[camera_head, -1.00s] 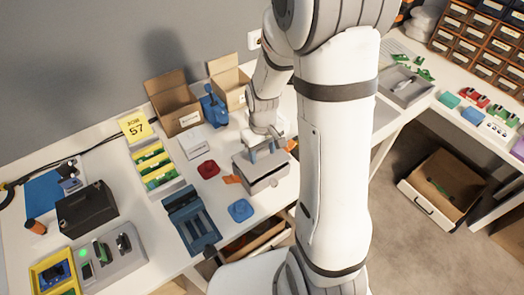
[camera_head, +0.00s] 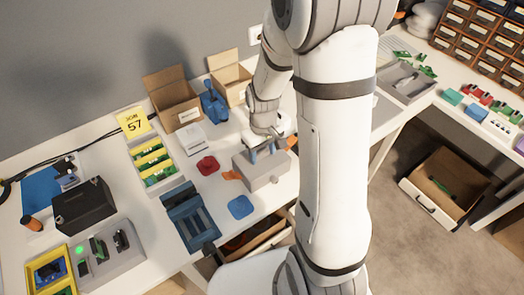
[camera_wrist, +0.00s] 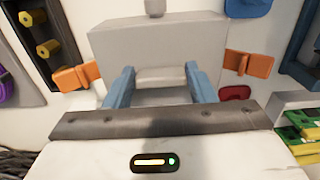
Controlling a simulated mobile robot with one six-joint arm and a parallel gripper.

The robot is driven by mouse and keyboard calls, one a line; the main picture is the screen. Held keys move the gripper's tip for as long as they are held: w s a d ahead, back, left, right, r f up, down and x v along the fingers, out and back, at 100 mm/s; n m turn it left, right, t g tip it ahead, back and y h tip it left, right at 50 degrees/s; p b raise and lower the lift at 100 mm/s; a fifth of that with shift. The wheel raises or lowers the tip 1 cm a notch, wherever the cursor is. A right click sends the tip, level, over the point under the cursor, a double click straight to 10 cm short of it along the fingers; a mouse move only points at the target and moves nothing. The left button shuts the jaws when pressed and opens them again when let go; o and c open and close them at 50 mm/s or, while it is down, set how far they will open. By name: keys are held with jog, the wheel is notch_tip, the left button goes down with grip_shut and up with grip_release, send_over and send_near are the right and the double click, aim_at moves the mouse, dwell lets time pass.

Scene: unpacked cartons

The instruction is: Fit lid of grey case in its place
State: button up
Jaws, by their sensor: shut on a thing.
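The grey case (camera_head: 262,172) is a box on the white table with a small knob on its front. My gripper (camera_head: 266,152), with blue fingers, is above it and points down. In the wrist view my gripper (camera_wrist: 160,85) is shut on the pale raised grip of the grey lid (camera_wrist: 160,43). The lid lies on or very close to the case top; the fingers and wrist hide part of the seam. Orange clips stick out on the left (camera_wrist: 77,76) and right (camera_wrist: 247,65) of the case.
A red part (camera_head: 208,165) and a blue part (camera_head: 241,206) lie near the case. An open drawer (camera_head: 255,240) is below the table edge.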

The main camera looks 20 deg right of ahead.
jog(key=o, duration=1.1)
jog(key=shift+r, duration=0.1)
notch_tip(320, 180, up, 8)
jog(key=shift+f, duration=0.2)
jog(key=s+r+m+t, duration=0.1)
jog(key=s+r, duration=0.2)
jog(key=s, duration=0.1)
jog(key=s+r+m, duration=0.1)
jog(key=s+r, duration=0.3)
jog(key=s, duration=0.1)
jog(key=s+r+m+t, duration=0.1)
jog(key=s+r, duration=0.2)
jog(key=s, duration=0.1)
jog(key=shift+s+a+r+m+t, duration=0.15)
jog(key=shift+a+r+m+t, duration=0.15)
jog(key=shift+r, duration=0.1)
